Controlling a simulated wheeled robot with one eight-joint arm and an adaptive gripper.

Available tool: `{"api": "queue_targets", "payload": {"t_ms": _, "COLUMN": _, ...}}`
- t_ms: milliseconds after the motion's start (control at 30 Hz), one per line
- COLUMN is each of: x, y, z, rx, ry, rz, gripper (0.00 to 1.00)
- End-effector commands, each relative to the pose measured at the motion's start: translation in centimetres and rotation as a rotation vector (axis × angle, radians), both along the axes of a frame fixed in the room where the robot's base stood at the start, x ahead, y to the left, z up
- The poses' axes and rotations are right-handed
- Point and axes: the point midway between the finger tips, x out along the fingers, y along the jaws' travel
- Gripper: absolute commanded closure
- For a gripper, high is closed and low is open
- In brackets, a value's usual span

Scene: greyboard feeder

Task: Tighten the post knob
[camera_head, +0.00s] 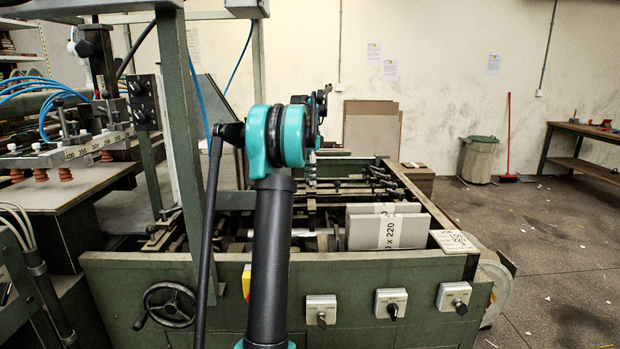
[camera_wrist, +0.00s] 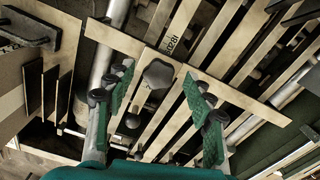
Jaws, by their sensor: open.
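A dark, lobed knob (camera_wrist: 157,74) sits on a pale crossbar in the upper middle of the wrist view. I take it to be the post knob. My gripper (camera_wrist: 159,90) is open, with a green-padded finger on each side. The knob shows between and just past the two fingertips, with clear gaps on both sides, and I see no contact. How far below the fingers it lies is hard to tell. In the head view my arm stands in front of the machine and hides most of the gripper; I cannot pick out the knob there.
Pale slats and metal rods surround the knob, and a small dark ball (camera_wrist: 132,121) lies below it in the wrist view. In the head view, a strapped greyboard stack (camera_head: 365,228) stands in the green machine (camera_head: 140,275). A handwheel (camera_head: 169,305) is at its front left.

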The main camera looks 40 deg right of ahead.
Motion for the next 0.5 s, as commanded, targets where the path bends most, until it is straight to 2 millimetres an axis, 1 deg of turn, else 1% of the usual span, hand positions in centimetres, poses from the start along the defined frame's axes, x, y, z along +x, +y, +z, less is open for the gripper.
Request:
{"api": "queue_targets", "payload": {"t_ms": 167, "x": 0.0, "y": 0.0, "z": 3.0, "rx": 0.000, "ry": 0.000, "rz": 0.000, "gripper": 0.46}}
{"api": "queue_targets", "payload": {"t_ms": 300, "x": 0.0, "y": 0.0, "z": 5.9, "rx": 0.000, "ry": 0.000, "rz": 0.000, "gripper": 0.46}}
{"api": "queue_targets", "payload": {"t_ms": 500, "x": 0.0, "y": -0.1, "z": 9.2, "rx": 0.000, "ry": 0.000, "rz": 0.000, "gripper": 0.46}}
